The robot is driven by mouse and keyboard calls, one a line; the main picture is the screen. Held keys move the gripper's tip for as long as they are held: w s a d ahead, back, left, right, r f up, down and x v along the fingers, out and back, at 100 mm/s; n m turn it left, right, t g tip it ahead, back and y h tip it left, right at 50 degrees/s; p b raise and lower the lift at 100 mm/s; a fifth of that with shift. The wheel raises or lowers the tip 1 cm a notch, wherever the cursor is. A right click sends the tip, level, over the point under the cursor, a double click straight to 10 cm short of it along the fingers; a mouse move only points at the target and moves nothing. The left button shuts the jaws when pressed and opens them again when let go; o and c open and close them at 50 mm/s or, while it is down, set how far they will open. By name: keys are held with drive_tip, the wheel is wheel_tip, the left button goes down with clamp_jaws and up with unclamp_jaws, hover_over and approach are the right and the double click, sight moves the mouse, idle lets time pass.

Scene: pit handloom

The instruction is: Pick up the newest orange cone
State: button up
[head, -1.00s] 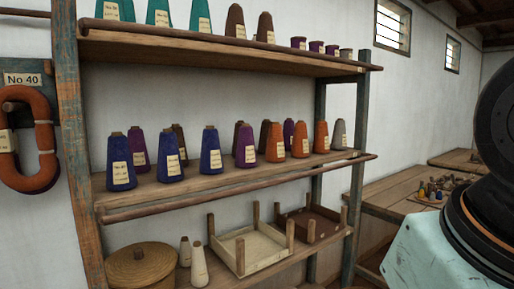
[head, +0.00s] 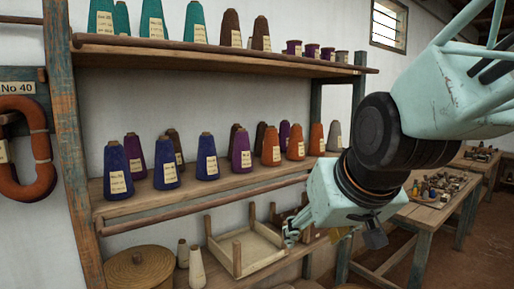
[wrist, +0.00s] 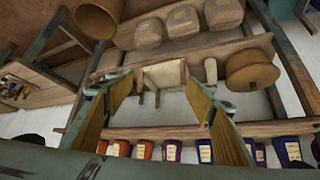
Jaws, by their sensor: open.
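Three orange cones (head: 295,143) stand upright toward the right end of the middle shelf in the head view, each with a cream label. The label writing is too small to read, so I cannot tell which cone is newest. In the wrist view the orange cones (wrist: 144,151) show at the bottom edge, left of purple and blue ones. My gripper (head: 333,237) is in front of the lower part of the rack, below the orange cones and apart from them. In the wrist view my gripper (wrist: 157,98) has its ochre-padded fingers wide apart with nothing between them.
Blue, purple, brown and grey cones flank the orange ones closely. A wooden rail (head: 205,201) runs along the middle shelf's front; the upper shelf (head: 220,57) hangs above. A cream tray (head: 262,260) and round basket (head: 139,270) sit below. A cluttered table stands right.

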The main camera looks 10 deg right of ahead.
drive_tip(key=w+r+t+p, duration=0.2)
drive_tip(key=w+r+p, duration=0.1)
drive_tip(key=w, duration=0.9)
drive_tip(key=w+r+t+p, duration=0.3)
drive_tip(key=w+r, duration=0.1)
drive_tip(key=w, duration=0.9)
drive_tip(key=m+t+h+p, duration=0.1)
drive_tip(key=t+h+p, duration=0.1)
drive_tip(key=t+p, duration=0.55)
approach(272, 137)
drive_tip(key=shift+s+r+g, duration=0.2)
drive_tip(key=shift+s+g, duration=0.25)
drive_tip(key=shift+s, duration=0.1)
drive_tip(key=shift+w+p, duration=0.1)
drive_tip(key=shift+p, duration=0.2)
drive_tip(key=w, duration=0.4)
drive_tip(key=w+r+p, duration=0.1)
drive_tip(key=w, duration=0.1)
drive_tip(key=shift+w+d, duration=0.3)
drive_tip(key=shift+w, duration=0.05)
drive_tip(key=shift+w+r, duration=0.1)
drive_tip(key=shift+w, duration=0.75)
